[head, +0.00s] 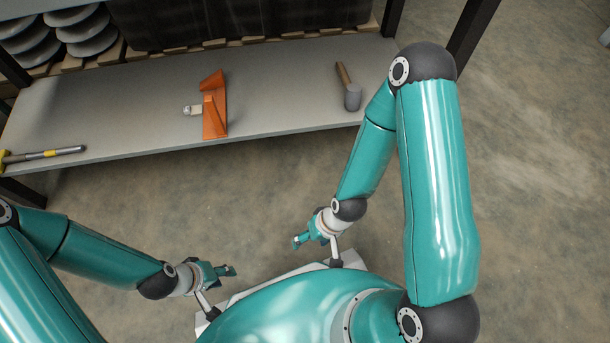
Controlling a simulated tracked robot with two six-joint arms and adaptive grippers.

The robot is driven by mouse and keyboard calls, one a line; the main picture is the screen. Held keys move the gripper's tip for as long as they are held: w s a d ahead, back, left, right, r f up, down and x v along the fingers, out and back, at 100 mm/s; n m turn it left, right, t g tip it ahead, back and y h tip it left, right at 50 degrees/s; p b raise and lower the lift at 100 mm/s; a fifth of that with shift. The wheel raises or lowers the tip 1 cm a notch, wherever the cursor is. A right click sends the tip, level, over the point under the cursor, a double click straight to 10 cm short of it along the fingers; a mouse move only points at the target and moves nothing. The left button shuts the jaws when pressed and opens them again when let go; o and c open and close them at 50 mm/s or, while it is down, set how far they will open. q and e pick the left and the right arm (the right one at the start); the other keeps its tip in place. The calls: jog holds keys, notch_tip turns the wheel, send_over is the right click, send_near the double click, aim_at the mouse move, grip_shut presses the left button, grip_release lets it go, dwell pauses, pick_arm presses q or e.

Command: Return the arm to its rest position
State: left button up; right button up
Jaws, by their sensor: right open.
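My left gripper (228,271) is low in the head view, left of my teal body. It is small and seen from above, and I cannot tell whether its fingers are apart. My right gripper (299,241) is open just above my body's front edge, at the end of the folded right arm (432,190). Nothing shows in its fingers. Both grippers hang over the floor, clear of the shelf. The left arm (105,259) comes in from the lower left and is partly cut off by the picture edge.
A grey shelf (130,110) crosses the upper left. On it are an orange bracket (215,115), a mallet (351,95) and a yellow-handled tool (50,154). Grey discs (90,38) are stacked at top left. Dark posts (477,35) stand at right. The floor (540,200) at right is clear.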

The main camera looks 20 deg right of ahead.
notch_tip(320, 180, up, 39)
jog(key=p, duration=3.8)
jog(key=shift+p, duration=0.4)
jog(key=shift+s, duration=0.1)
